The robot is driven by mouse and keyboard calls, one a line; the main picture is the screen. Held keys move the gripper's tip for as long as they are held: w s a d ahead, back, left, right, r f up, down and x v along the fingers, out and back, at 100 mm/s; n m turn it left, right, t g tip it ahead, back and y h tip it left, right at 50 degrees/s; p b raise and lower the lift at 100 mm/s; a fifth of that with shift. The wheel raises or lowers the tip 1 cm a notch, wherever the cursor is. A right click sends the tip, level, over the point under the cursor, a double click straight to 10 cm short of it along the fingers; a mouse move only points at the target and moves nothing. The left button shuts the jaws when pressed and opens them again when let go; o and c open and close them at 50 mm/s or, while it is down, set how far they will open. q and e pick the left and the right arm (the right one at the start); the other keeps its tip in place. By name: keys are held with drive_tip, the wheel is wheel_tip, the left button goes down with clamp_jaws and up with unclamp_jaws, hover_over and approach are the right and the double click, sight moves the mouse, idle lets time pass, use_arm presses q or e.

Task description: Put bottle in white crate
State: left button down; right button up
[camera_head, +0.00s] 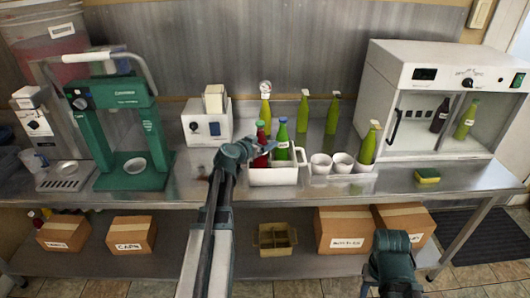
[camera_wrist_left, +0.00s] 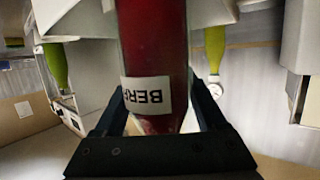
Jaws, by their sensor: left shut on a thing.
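My left gripper (camera_head: 258,150) is shut on a red bottle (camera_head: 262,148) at the left side of the white crate (camera_head: 272,177). The red bottle fills the middle of the left wrist view (camera_wrist_left: 155,60), between the two dark fingers, with a white label starting "BER". I cannot tell whether its base touches the crate floor. A green bottle (camera_head: 282,140) with a white label stands upright in the crate's right part. Only a teal part of my right arm shows at the bottom right; its gripper is not in view.
Two white cups (camera_head: 332,163) and a yellow-green bottle (camera_head: 367,148) stand right of the crate. Several similar bottles (camera_head: 303,112) stand behind it. A white box device (camera_head: 207,122) and green press (camera_head: 130,130) are left, a glass-front cabinet (camera_head: 440,100) right. A sponge (camera_head: 428,176) lies near the edge.

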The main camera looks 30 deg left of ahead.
use_arm(q)
drive_tip(key=shift+f+b, duration=1.35)
drive_tip(key=shift+f, duration=0.25)
drive_tip(key=shift+f, duration=0.15)
unclamp_jaws()
drive_tip(key=shift+r, duration=0.25)
drive_tip(key=p+v, duration=0.3)
drive_tip(key=v, duration=0.9)
drive_tip(key=shift+p, duration=0.3)
drive_tip(key=shift+d+f, duration=0.1)
